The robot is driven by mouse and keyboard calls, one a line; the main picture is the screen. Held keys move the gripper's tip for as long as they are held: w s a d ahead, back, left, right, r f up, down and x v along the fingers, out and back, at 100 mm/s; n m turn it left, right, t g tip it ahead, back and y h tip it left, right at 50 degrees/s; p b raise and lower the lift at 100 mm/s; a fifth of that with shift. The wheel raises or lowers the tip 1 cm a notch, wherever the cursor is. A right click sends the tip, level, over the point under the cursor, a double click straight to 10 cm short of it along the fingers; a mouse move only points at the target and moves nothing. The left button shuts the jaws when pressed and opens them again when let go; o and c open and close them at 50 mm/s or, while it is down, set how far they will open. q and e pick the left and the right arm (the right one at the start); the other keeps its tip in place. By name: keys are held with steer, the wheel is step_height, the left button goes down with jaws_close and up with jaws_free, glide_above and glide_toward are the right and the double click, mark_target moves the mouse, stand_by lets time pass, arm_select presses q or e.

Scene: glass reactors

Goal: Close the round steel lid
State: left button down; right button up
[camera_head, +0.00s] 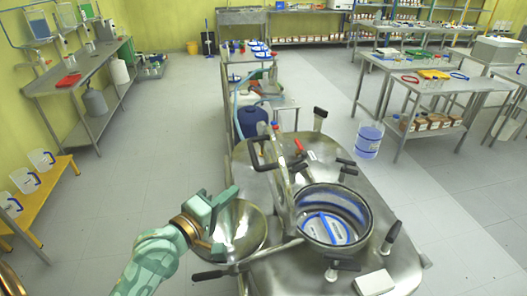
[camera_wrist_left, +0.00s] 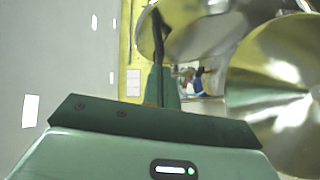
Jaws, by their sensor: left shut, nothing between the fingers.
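The round steel lid (camera_head: 243,228) is open, swung to the left of the round port (camera_head: 371,222) on the steel reactor top. Its shiny face shows in the head view, and a shiny steel disc, probably this lid, fills the right of the left wrist view (camera_wrist_left: 285,95). My left gripper (camera_head: 219,205) is at the lid's left edge, partly in front of it. Its fingers (camera_wrist_left: 164,88) are shut with nothing between them. I cannot tell whether they touch the lid. My right gripper is not in view.
Clamp handles with black grips (camera_head: 391,236) stand around the port. A bar with a black grip (camera_head: 210,275) sticks out below the lid. A white block (camera_head: 374,283) lies on the reactor's front right. Open floor (camera_head: 120,210) lies to the left.

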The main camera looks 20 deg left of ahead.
arm_select(q)
step_height(320, 180, up, 3)
steer(key=w+a+n+t, duration=0.1)
steer(key=a+n+t, duration=0.1)
steer(key=n, duration=0.2)
glide_toward(272, 142)
steer(key=w+a, duration=0.2)
steer(key=w, duration=0.2)
steer(key=shift+w+d+r+y+p, duration=0.2)
steer(key=shift+w+d, duration=0.2)
steer(key=shift+d, duration=0.4)
steer(key=shift+w+d+r+y+p, duration=0.1)
steer(key=shift+w+d+y+p, duration=0.1)
steer(key=shift+w+d, duration=0.45)
steer(key=shift+s+d, duration=0.15)
steer(key=shift+s, duration=0.05)
